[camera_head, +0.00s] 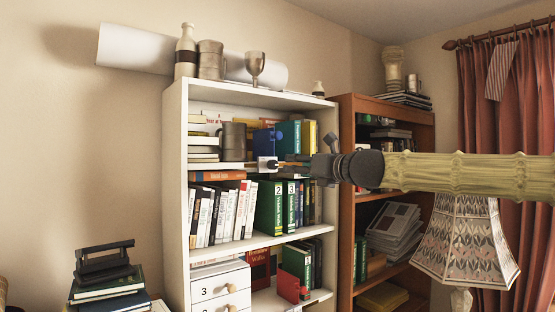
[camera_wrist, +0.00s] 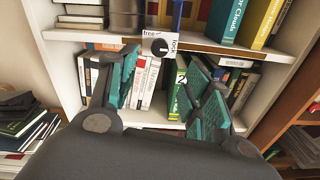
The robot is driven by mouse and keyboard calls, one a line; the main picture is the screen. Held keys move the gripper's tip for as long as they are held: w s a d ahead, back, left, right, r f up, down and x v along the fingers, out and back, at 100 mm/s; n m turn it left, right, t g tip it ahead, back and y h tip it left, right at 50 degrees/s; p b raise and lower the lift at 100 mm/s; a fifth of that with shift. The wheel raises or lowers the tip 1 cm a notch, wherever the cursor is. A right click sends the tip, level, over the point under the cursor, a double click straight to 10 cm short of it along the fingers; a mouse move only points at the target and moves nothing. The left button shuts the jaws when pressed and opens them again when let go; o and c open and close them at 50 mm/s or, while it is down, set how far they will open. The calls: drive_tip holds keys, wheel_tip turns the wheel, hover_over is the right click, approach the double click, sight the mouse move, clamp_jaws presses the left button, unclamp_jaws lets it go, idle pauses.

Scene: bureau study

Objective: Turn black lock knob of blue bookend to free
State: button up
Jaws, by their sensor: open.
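The blue bookend (camera_head: 289,134) stands among books on an upper shelf of the white bookcase. In the wrist view only a narrow blue strip of it (camera_wrist: 177,14) shows. Its white plate (camera_head: 266,163) is at the shelf's front edge, marked "free" at left and "lock" at right. The round black lock knob (camera_wrist: 159,47) sits on that plate, with a pale mark that seems to point right, towards "lock". My gripper (camera_wrist: 160,82) is open and empty, its teal-padded fingers either side of the plate's line of sight, the knob ahead between them. No contact is visible.
The white bookcase (camera_head: 177,200) holds rows of books above and below this shelf edge. Green binders (camera_head: 270,208) stand just below. A brown bookcase (camera_head: 346,215) and a patterned lamp (camera_head: 465,240) are at right. A stack of books (camera_head: 108,284) is at lower left.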

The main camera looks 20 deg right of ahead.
sight(275, 165)
drive_tip(key=shift+p+x, duration=1.5)
drive_tip(key=shift+x, duration=3.9)
drive_tip(key=c, duration=1)
